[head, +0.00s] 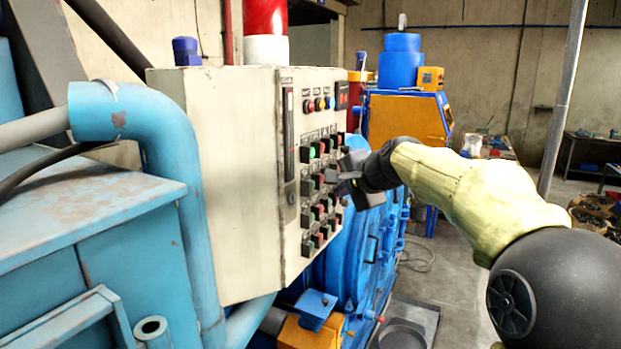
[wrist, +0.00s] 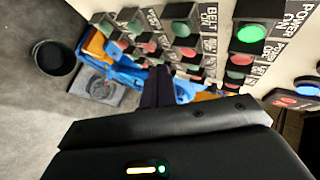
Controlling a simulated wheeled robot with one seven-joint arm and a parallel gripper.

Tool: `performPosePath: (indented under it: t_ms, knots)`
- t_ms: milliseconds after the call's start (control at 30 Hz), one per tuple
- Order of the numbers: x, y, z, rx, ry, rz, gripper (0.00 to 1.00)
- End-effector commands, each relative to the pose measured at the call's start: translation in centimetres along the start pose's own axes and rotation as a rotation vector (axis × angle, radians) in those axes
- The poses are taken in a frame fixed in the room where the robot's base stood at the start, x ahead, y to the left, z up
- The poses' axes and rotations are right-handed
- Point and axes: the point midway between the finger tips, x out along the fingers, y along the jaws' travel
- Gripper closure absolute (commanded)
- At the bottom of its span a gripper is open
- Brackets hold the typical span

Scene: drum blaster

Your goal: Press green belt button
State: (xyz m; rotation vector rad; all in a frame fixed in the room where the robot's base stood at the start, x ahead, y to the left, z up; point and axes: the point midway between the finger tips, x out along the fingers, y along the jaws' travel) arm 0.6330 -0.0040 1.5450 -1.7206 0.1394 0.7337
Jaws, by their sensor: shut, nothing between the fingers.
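The control panel (head: 240,180) is a cream cabinet with rows of push buttons on its right-hand face. In the wrist view, the belt button (wrist: 181,29) is a dim green button in a dark housing beside the "BELT ON" label (wrist: 209,18). In the head view I cannot single it out for sure. My gripper (head: 340,186) is shut and empty, close to the button rows and covering some of them. In the wrist view my gripper's dark fingers (wrist: 157,88) point toward the buttons, below the belt button. I cannot tell whether they touch the panel.
A lit green power button (wrist: 250,34) sits beside the belt button, with red buttons below. Blue machinery (head: 350,255) stands behind and below the panel. A blue pipe (head: 190,165) runs at its left. Open floor (head: 455,290) lies right of the machinery.

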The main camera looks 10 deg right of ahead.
Motion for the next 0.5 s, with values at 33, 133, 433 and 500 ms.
performPosePath:
  t_ms: [33,133,433,500]
  knots:
    - [0.2,-0.7,0.5,-0.001,-0.005,0.0,1.0]
    - [1.1,-1.3,1.0,0.0,-0.005,0.001,1.0]
    - [2.4,-1.8,1.7,0.001,0.0,0.0,1.0]
    - [2.4,-1.7,1.7,0.001,0.001,0.0,1.0]
